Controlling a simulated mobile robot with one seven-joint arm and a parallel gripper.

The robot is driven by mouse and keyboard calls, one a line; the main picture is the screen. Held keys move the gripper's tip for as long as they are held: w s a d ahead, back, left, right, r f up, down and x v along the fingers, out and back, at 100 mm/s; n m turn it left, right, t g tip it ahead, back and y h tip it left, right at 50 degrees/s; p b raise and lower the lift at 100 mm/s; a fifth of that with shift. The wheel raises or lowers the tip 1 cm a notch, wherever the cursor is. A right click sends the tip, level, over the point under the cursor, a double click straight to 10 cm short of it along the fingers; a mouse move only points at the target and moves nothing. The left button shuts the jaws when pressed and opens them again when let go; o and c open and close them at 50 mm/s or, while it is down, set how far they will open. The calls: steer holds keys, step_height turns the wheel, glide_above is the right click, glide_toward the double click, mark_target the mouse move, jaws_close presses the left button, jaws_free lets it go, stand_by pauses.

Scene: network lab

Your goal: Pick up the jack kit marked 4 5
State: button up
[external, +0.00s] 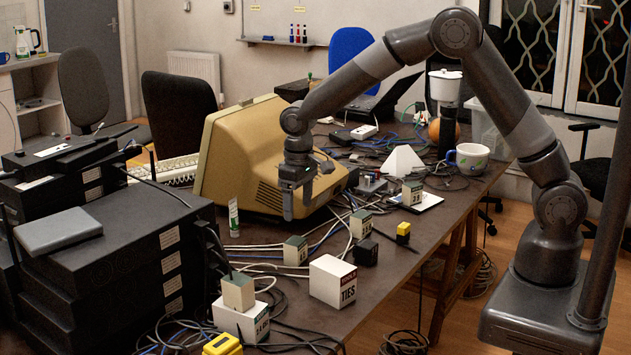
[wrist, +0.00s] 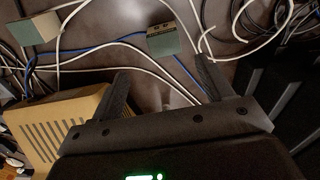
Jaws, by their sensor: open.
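Several small boxes with grey-green tops and pale labelled sides stand among the cables, and I cannot read for certain which is marked 4 5. My gripper (external: 298,204) is open and empty, pointing down above the table beside the beige monitor. In the wrist view one green-topped box (wrist: 164,40) lies ahead of the gap between my fingers (wrist: 163,70). Another box (wrist: 35,26) is at upper left.
The beige monitor (external: 238,150) stands close to my gripper. A white TIES box (external: 332,282), a black cube (external: 366,251) and a yellow item (external: 403,232) are in front. Loose cables (external: 330,235) cross the table. Black equipment (external: 110,265) is stacked at left.

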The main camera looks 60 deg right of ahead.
mark_target(295, 241)
steer(key=shift+w+a+f, duration=0.15)
steer(key=shift+a+f, duration=0.05)
steer(key=shift+f, duration=0.35)
steer(key=shift+w+a+f, duration=0.15)
steer(key=shift+a+f, duration=0.05)
steer(key=shift+f, duration=0.3)
step_height(295, 241, down, 11)
steer(key=shift+r, duration=0.15)
steer(key=shift+c, duration=0.4)
steer(key=c, duration=1)
